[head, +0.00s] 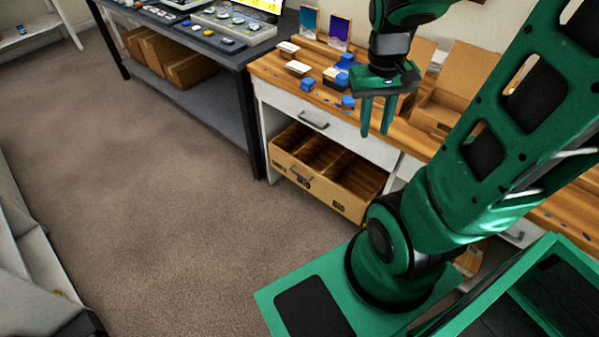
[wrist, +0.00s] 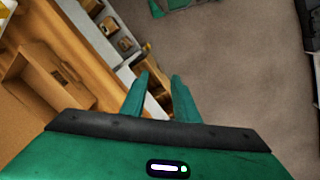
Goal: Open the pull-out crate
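The pull-out crate (head: 322,193) is a light wooden box with dark printed labels and a handle (head: 301,175) on its front. In the head view it sits in the lower bay of the white cabinet, below a white drawer (head: 322,124). Its divided inside shows from above and looks empty; it appears to stand out from the bay. My gripper (head: 377,130) points down above and to the right of the crate, in front of the worktop, apart from it. Its two green fingers have a clear gap with nothing between them, also in the wrist view (wrist: 160,78).
The wooden worktop (head: 270,68) carries blue pieces, small pale boxes and an open cardboard box (head: 468,80). A dark table (head: 222,57) with cardboard boxes on its lower shelf stands to the left. The carpet (head: 170,190) before the crate is clear.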

